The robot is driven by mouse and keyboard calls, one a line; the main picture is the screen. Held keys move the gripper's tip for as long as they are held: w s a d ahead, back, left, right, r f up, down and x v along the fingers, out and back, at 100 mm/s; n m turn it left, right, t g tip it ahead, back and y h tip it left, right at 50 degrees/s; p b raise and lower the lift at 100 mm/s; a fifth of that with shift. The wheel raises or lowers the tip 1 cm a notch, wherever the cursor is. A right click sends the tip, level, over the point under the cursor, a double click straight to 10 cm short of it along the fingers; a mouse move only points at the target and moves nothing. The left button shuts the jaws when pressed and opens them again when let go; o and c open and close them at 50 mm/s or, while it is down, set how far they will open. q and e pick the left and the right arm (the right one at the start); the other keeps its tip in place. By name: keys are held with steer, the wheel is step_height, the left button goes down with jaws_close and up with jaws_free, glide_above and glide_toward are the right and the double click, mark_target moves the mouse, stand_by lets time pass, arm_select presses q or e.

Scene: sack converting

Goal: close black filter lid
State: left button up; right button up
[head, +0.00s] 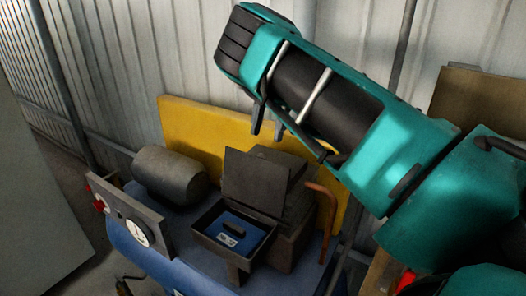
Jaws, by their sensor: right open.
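The black filter box (207,239) sits open on top of the blue compressor (160,262). A blue insert with a small dark piece and a white label shows inside it. Its black lid (254,180) stands raised at the back of the box, tilted up. My right arm comes in from the right, and its right gripper (290,138) hangs above and behind the lid, apart from it. Its dark fingers are spread and nothing shows between them. My left gripper is not in view.
A grey cylindrical motor (170,173) lies left of the box. A panel with a round gauge (137,232) stands at the front left. A yellow guard (190,120) rises behind, and a copper-coloured pipe (329,222) stands right of the box. A corrugated wall closes the back.

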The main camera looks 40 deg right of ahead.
mark_target(256, 180)
steer(key=x, duration=0.6)
steer(key=shift+r, duration=0.1)
steer(key=shift+c, duration=0.3)
jaws_close()
